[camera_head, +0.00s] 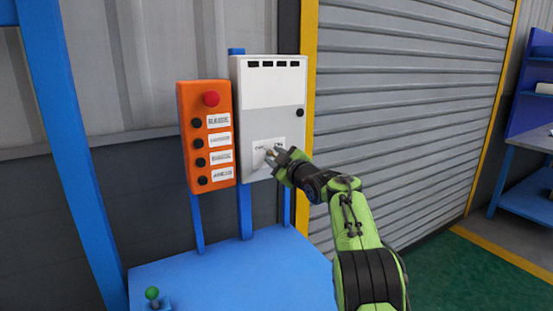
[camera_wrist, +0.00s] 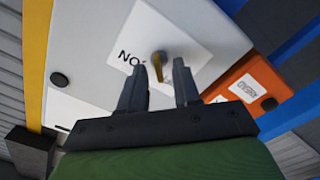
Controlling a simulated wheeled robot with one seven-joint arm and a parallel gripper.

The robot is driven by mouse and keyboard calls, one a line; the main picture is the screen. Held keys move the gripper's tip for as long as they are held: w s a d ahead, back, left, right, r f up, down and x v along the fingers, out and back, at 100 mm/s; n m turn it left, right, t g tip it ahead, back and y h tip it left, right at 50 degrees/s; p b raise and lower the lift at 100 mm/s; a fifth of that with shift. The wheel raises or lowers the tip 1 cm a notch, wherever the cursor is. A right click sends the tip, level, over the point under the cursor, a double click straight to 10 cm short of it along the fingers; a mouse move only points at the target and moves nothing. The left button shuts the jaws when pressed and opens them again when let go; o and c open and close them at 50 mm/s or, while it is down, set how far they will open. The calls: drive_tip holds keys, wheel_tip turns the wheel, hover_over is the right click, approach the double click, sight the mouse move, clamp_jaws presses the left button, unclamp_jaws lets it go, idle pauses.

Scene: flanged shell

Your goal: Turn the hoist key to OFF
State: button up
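The white control box (camera_head: 273,95) stands upright behind the blue table. A white label plate (camera_head: 262,145) on its lower front carries the hoist key, with ON-like lettering at one side; the other lettering is too small or hidden. The brass-coloured key (camera_wrist: 159,66) stands out from the plate on a round grey boss in the wrist view. My gripper (camera_head: 275,157) is at the lower front of the box. In the wrist view my gripper (camera_wrist: 158,78) is open, its fingertips on either side of the key, with gaps visible. Contact with the key is not seen.
An orange button panel (camera_head: 207,135) with a red knob and several black buttons stands just left of the box. The blue table (camera_head: 235,275) below is mostly clear, with a green-knobbed control (camera_head: 152,294) at its front left. A grey shutter (camera_head: 410,110) is behind.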

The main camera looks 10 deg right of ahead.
drive_tip(key=b+v, duration=0.3)
drive_tip(key=v, duration=1.2)
drive_tip(key=shift+s+b, duration=0.3)
drive_tip(key=shift+s, duration=0.05)
drive_tip(key=shift+d, duration=0.1)
drive_tip(key=s+a+f+m+g+h, duration=0.2)
drive_tip(key=s+f+m+g, duration=0.3)
drive_tip(key=s, duration=0.7)
drive_tip(key=s+a+f+m+g+h, duration=0.1)
drive_tip(key=s+f+m+g+h, duration=0.15)
drive_tip(key=s+f, duration=0.75)
drive_tip(key=s+a+f+m+g+h, duration=0.15)
drive_tip(key=s+f+m+g, duration=0.3)
drive_tip(key=s, duration=0.95)
wheel_tip(320, 180, up, 16)
drive_tip(key=s+p, duration=0.1)
drive_tip(key=p, duration=1.4)
drive_tip(key=shift+s+f+m+p, duration=0.2)
drive_tip(key=shift+s+m+p, duration=0.1)
drive_tip(key=shift+p, duration=0.1)
